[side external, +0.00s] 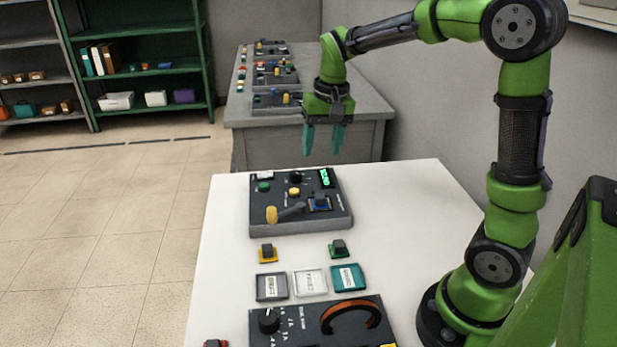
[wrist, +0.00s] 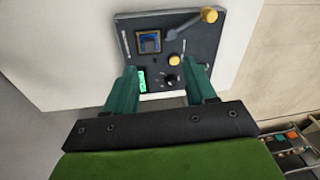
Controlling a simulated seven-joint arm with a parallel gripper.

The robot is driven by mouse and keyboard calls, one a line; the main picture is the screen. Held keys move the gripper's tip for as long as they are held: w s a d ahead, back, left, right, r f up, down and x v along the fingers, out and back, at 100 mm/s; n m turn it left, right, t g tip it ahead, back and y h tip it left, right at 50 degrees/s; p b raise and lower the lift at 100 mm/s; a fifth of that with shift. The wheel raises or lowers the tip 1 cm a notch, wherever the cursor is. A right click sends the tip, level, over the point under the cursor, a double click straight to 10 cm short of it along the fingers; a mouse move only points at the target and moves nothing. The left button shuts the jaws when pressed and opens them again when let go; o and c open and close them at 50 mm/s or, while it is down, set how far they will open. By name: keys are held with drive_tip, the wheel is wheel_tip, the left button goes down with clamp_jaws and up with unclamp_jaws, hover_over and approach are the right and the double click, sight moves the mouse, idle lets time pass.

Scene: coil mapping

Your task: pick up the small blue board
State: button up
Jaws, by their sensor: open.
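The small blue board (side external: 320,206) sits in a socket at the lower right of a dark grey console, with a dark block on top of it. In the wrist view the board (wrist: 149,42) shows as a blue square with a tan edge around it. My gripper (side external: 322,143) is open and empty, pointing down above the far edge of the console (side external: 258,205). In the wrist view the board lies ahead of my gripper (wrist: 163,78), beyond the fingertips and slightly left of the middle between them. Nothing covers the board.
The console carries a lever with a yellow knob (side external: 271,214), buttons and a green display (side external: 325,178). A yellow board (side external: 268,255) and a green board (side external: 339,250) lie in front. Labelled trays (side external: 310,282) and a second panel (side external: 320,325) are nearer. The white table (side external: 420,210) is clear to the right.

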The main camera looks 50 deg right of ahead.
sight(320, 196)
drive_tip(key=w+d+r+m+g, duration=0.1)
drive_tip(key=w+d, duration=0.2)
drive_tip(key=f, duration=1.6)
drive_tip(key=shift+s+f, duration=0.3)
drive_tip(key=shift+f, duration=0.1)
clamp_jaws()
